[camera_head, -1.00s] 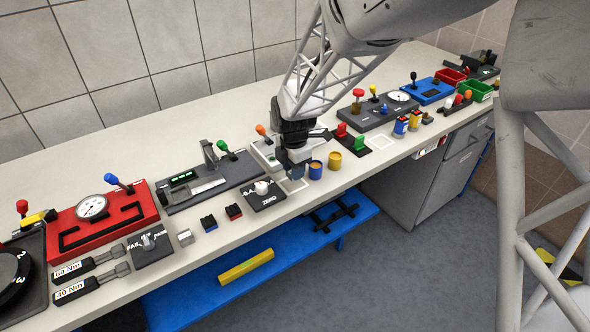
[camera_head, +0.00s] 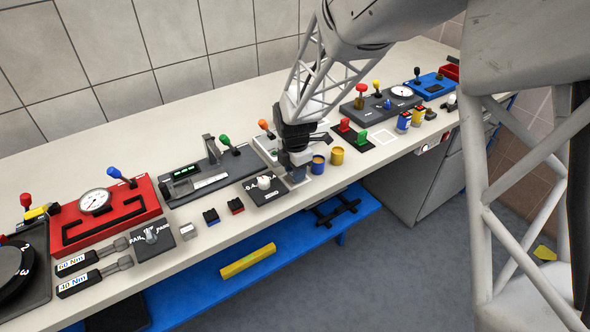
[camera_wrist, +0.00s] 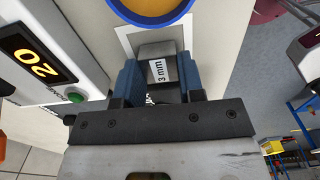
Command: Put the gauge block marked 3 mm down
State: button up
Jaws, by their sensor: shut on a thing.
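In the wrist view the gauge block (camera_wrist: 158,49), grey metal with a white "3 mm" label, sits between the blue fingers of my gripper (camera_wrist: 159,80). The fingers are shut on its two sides. Behind it is a white square outline (camera_wrist: 123,34) on the bench top, and the block appears over this square. I cannot tell whether its underside touches the bench. In the head view my gripper (camera_head: 298,174) points down at the white square (camera_head: 300,184), and the block is hidden there by the gripper.
A blue cup (camera_head: 318,165) and a yellow cup (camera_head: 337,156) stand just right of my gripper. A dark ZERO panel with a white knob (camera_head: 264,182) is close on the left. A light box with an orange "20" display (camera_wrist: 38,60) is beside the fingers. The bench front edge is near.

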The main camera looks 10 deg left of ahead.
jog(key=shift+f, duration=0.15)
jog(key=o, duration=1)
notch_tip(320, 180, up, 12)
dwell(0.5)
jog(key=shift+r, duration=0.2)
dwell(0.5)
